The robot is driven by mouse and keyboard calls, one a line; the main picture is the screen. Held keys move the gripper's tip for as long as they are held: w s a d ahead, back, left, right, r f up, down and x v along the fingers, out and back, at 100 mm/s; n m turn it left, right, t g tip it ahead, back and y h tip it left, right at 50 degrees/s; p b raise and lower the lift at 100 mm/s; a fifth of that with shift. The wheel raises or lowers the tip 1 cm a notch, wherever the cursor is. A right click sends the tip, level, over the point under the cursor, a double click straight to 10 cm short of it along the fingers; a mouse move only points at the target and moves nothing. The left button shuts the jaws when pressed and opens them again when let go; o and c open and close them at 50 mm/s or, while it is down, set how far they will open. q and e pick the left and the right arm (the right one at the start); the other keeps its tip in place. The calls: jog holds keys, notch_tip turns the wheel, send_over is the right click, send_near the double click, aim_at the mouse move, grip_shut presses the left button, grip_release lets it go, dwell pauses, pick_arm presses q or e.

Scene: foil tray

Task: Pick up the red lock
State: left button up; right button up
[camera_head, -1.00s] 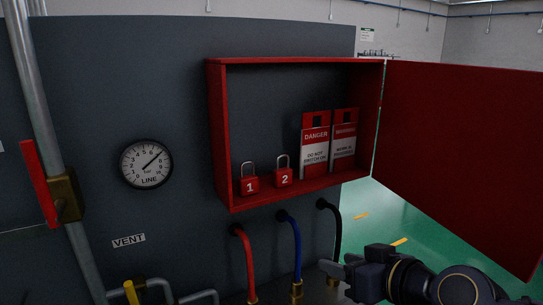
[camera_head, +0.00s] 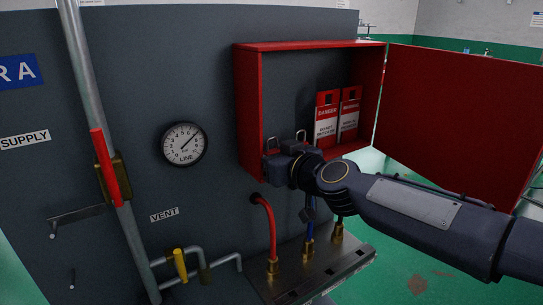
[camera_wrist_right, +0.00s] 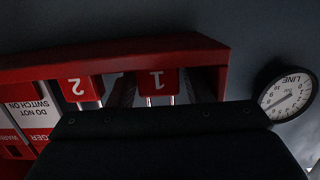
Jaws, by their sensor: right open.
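The red lock marked 1 (camera_wrist_right: 158,80) shows upside down in the right wrist view, at the front of the red box. The red lock marked 2 (camera_wrist_right: 79,90) is to its left there. In the head view, only the metal shackles of the two locks show clearly; my right gripper (camera_head: 284,152) hides most of their bodies. My right gripper is open at the box opening, with dark fingers on either side of lock 1 in the wrist view. I cannot tell whether they touch it. My left gripper is out of view.
The red box (camera_head: 248,110) has its door (camera_head: 460,120) swung open to the right, beyond my right arm. Danger tags (camera_head: 327,118) stand inside. A round gauge (camera_head: 184,144) is on the panel at left. Red (camera_head: 270,225) and blue hoses hang below the box.

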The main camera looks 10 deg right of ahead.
jog(key=shift+d, duration=0.1)
jog(key=c, duration=0.8)
jog(key=shift+o, duration=0.2)
